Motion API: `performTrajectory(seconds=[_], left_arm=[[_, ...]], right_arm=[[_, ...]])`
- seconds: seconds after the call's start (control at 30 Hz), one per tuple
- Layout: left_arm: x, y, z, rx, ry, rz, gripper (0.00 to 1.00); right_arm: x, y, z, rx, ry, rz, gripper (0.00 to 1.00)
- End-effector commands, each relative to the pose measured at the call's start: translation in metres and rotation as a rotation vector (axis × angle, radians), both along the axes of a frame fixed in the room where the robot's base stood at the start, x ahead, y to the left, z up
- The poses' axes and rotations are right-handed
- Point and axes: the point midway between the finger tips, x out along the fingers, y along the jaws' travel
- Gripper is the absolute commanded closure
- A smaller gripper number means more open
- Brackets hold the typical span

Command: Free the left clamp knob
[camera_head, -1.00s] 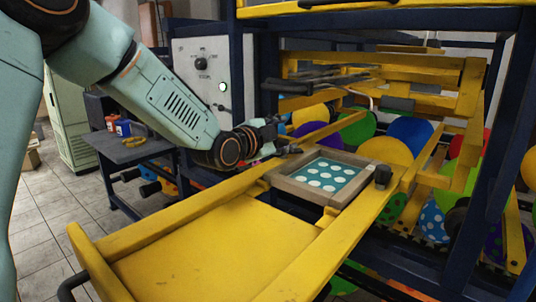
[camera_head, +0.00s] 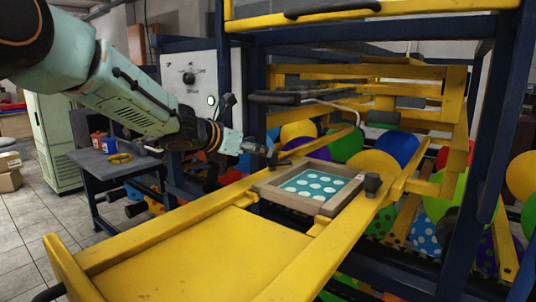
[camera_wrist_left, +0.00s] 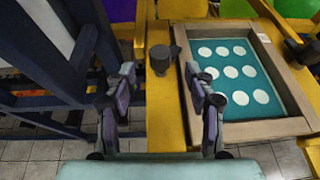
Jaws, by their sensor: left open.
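The left clamp knob (camera_wrist_left: 160,58) is dark and stands upright on the yellow rail, beside the wooden frame, in the left wrist view. My left gripper (camera_wrist_left: 163,82) is open. Its two fingers are spread on either side of the knob's line, with the knob just beyond the fingertips and no contact visible. In the head view my left gripper (camera_head: 268,154) is at the frame's far left corner, where knob and dark fingers are hard to tell apart. The wooden frame (camera_head: 328,207) holds a teal screen with white dots. My right gripper is not in view.
Another dark knob (camera_head: 372,184) stands at the frame's right side. The yellow printing table (camera_head: 200,262) is clear in front. Blue machine posts and yellow racks with balloons (camera_head: 373,165) stand behind. A grey side table (camera_head: 115,165) with small containers is at left.

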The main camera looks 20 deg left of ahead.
Motion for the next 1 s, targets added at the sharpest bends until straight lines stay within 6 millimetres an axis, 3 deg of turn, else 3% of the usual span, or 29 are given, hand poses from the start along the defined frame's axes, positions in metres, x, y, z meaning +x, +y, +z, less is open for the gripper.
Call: performTrajectory(seconds=[0.5,1.0], left_arm=[[0.055,-0.022,-0.024,-0.001,0.001,0.002,0.46],[0.064,-0.025,-0.029,-0.004,0.001,0.004,0.48]], right_arm=[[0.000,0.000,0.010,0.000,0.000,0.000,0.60],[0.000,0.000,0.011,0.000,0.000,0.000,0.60]])
